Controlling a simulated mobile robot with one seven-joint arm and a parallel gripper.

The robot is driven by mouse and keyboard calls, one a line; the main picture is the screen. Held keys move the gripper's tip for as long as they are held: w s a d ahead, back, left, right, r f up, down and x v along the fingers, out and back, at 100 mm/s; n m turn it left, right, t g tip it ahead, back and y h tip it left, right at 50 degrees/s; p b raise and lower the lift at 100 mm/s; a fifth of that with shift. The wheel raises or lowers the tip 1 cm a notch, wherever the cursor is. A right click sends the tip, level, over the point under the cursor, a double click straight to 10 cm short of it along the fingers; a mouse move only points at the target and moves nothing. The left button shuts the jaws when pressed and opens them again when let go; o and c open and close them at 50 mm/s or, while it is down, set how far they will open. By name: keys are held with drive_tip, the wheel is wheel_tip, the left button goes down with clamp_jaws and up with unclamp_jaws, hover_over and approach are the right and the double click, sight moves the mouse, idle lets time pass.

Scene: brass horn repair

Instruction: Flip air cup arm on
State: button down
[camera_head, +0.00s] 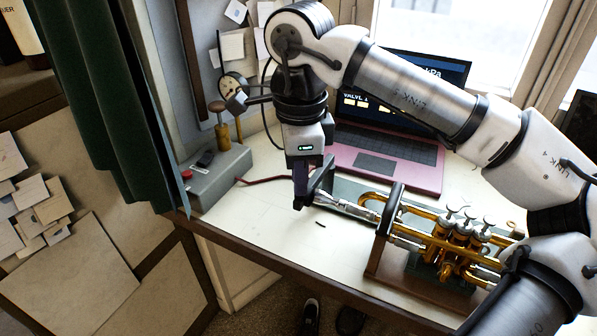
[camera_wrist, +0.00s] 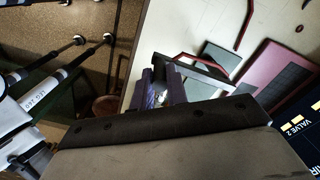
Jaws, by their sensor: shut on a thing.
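The air cup arm (camera_head: 322,177) is a dark, flat, slanted bar near the mouthpiece end of the brass horn (camera_head: 462,238). My gripper (camera_head: 300,200) points down at it, with its dark purple fingers shut on its near end. In the wrist view the fingers (camera_wrist: 160,90) close around the end of the dark arm (camera_wrist: 207,73), which runs off to the right. The fingers hide the gripped part. The horn lies on its wooden stand, valves up; whether the cup touches its mouthpiece cannot be told.
A grey control box (camera_head: 218,181) with a red button stands to the left, with a red hose leading from it. A pink laptop (camera_head: 408,172) is open behind. A gauge (camera_head: 233,84) hangs at the back left. The bench front near the gripper is mostly clear.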

drive_tip(key=shift+s+d, duration=0.1)
drive_tip(key=c, duration=1.4)
unclamp_jaws()
drive_tip(key=shift+d, duration=0.15)
drive_tip(key=shift+r, duration=0.35)
wheel_tip(320, 180, up, 13)
drive_tip(key=shift+r, duration=0.1)
